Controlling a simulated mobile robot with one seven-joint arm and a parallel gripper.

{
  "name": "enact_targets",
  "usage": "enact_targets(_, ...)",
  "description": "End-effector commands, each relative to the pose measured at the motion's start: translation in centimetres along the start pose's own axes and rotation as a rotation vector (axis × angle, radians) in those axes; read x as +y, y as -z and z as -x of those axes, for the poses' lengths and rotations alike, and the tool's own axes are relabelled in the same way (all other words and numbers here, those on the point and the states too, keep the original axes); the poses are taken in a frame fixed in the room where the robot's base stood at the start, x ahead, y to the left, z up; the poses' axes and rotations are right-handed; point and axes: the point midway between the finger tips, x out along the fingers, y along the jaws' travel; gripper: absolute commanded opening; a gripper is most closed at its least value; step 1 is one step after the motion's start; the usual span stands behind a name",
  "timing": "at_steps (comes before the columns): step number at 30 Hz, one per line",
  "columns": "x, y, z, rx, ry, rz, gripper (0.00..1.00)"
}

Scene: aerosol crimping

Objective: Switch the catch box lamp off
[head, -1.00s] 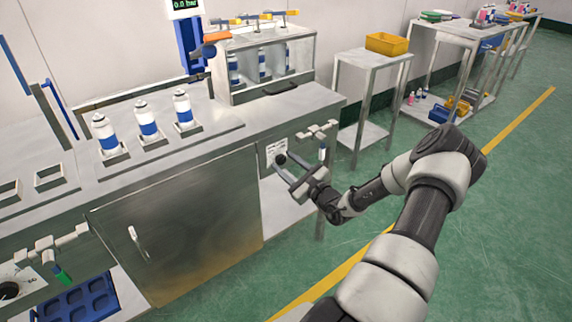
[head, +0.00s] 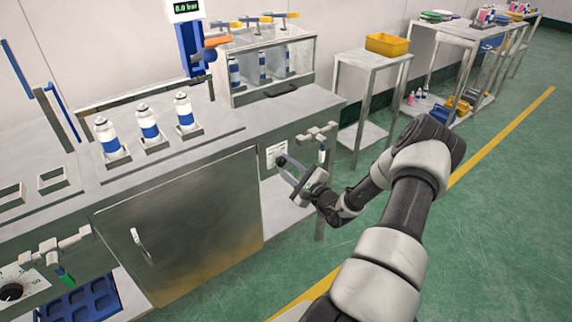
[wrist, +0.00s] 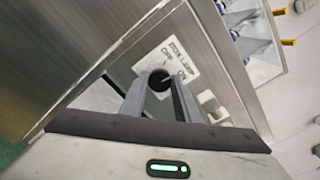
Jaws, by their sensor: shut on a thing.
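The lamp switch is a round black knob (wrist: 159,79) on a white label plate (wrist: 179,60), which reads BOX LAMP with OFF and ON marks. In the wrist view my gripper (wrist: 158,88) has its two fingers on either side of the knob, shut on it. A pale pointer line shows on the knob, but part of it is hidden between the fingers. In the head view the plate (head: 275,153) is on the bench front, right of the cabinet door, and my gripper (head: 285,166) reaches it from the right, covering most of the knob.
A valve-like fitting (head: 317,135) projects from the bench front just right of the plate. The cabinet door (head: 185,225) lies to the left. Several cans stand in the bench-top rack (head: 155,143). A side table (head: 371,58) with a yellow bin stands further right. Open green floor lies in front.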

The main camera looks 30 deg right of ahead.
Motion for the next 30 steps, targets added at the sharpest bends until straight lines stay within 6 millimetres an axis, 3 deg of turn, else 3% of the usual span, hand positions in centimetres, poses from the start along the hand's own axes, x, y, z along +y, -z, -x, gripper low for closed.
enact_targets(15,0.26,0.11,0.02,0.000,-0.002,0.458,0.07)
enact_targets(30,0.23,0.15,0.07,0.001,-0.001,0.656,0.07)
